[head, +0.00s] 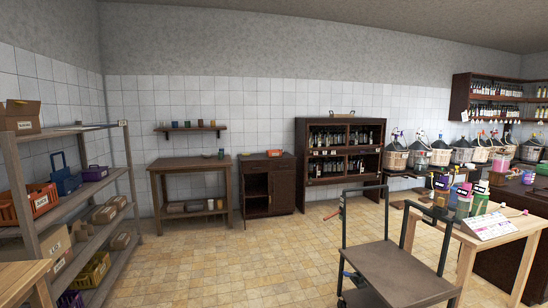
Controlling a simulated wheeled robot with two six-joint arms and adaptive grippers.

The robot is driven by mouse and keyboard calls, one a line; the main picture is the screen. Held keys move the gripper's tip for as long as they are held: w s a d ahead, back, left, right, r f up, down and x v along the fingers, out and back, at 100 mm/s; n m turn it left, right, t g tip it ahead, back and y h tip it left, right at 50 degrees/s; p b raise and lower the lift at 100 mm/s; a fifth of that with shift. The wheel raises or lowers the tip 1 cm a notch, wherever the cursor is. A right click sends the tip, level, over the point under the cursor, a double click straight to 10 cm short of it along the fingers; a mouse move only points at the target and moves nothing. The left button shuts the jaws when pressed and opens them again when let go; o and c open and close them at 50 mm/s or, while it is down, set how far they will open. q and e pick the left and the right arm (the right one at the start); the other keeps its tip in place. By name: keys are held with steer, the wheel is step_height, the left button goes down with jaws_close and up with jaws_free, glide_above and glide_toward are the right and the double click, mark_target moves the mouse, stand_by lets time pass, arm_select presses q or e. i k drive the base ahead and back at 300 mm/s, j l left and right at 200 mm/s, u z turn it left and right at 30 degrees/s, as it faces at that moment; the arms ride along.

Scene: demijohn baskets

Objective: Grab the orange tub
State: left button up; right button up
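An orange tub (42,202) with a white label stands on the middle shelf of the rack at the left in the head view. It looks like a crate with openings in its side, and its left part runs to the picture's edge. A small red-orange item (274,153) sits on top of the dark cabinet at the back wall; it is too small to tell what it is. Neither of my grippers shows in this view.
A cart (398,272) stands front right, beside a light wooden table (510,238) with jars. The tiled floor (230,262) between rack and cart is clear.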

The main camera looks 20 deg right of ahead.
mark_target(277, 153)
steer(key=i+z, duration=0.45)
steer(key=i, duration=1)
steer(key=i+j, duration=0.1)
steer(key=i, duration=1.5)
steer(key=i+j, duration=0.15)
steer(key=i, duration=1.45)
steer(key=i+l+z, duration=0.25)
steer(key=i+z, duration=0.15)
steer(key=i, duration=0.85)
steer(key=i+j+z, duration=0.15)
steer(key=i+z, duration=0.25)
steer(key=i, duration=0.8)
steer(key=i+u, duration=0.4)
steer(key=i+l+u, duration=0.15)
steer(key=i+u, duration=0.25)
steer(key=i+l+u, duration=0.4)
steer(key=i+j, duration=0.1)
